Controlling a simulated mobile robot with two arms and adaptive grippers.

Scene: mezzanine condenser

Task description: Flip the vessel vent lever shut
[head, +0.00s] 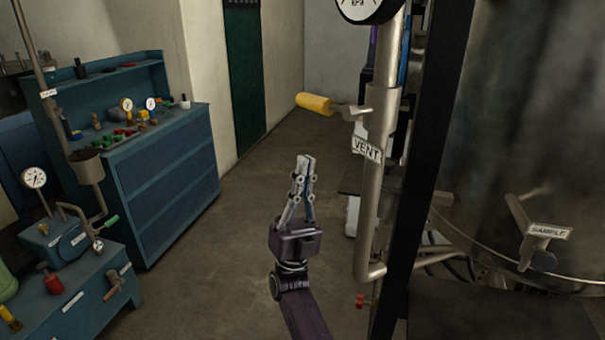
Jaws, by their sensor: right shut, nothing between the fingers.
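The vent lever (316,103) has a yellow grip and a short metal arm. It sticks out to the left, about level, from a vertical metal pipe (376,190) that carries a VENT label (367,149). My right gripper (306,160) points upward below and slightly left of the lever. Its fingers are together and empty, and in the picture there is a clear gap between them and the yellow grip. My left gripper is not in view.
A large metal vessel (540,120) with a SAMPLE valve (540,232) fills the right side, behind a dark post (428,150). A pressure gauge (368,8) tops the pipe. A blue workbench (165,180) stands at left. The floor between is clear.

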